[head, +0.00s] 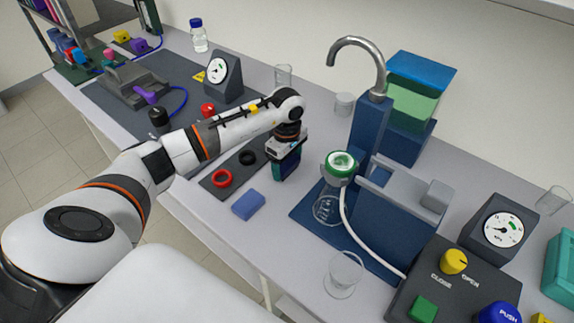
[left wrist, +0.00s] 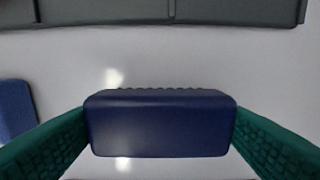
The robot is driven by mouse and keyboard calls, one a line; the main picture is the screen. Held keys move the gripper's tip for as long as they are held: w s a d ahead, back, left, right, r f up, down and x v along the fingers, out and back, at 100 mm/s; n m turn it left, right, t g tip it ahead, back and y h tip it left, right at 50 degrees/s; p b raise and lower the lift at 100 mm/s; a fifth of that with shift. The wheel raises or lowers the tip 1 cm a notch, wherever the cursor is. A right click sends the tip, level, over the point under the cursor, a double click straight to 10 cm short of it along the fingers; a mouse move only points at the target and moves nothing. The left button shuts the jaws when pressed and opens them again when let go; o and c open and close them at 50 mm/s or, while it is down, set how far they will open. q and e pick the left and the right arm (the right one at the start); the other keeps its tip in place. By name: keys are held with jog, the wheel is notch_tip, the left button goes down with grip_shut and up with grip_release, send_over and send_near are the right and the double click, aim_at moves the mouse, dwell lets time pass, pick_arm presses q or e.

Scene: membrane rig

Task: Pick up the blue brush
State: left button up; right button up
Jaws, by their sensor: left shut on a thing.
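The blue brush (left wrist: 160,125) is a dark blue rounded block with a ribbed, bristle-like edge along its far side. It sits between the green finger pads of my left gripper in the left wrist view, with a pad against each end. In the head view my left gripper (head: 285,170) points down over the pale bench, just left of the blue rig base. It is shut on the brush, which is mostly hidden there by the fingers. My right gripper is not in view.
A lighter blue block (head: 248,204) lies on the bench left of my gripper. A glass flask (head: 327,208) and beaker (head: 343,274) stand to the right.

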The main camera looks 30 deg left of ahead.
aim_at(287, 161)
pick_arm(q)
jog(key=shift+r, duration=0.1)
notch_tip(287, 161, up, 10)
jog(key=b, duration=0.2)
jog(key=shift+b, duration=0.3)
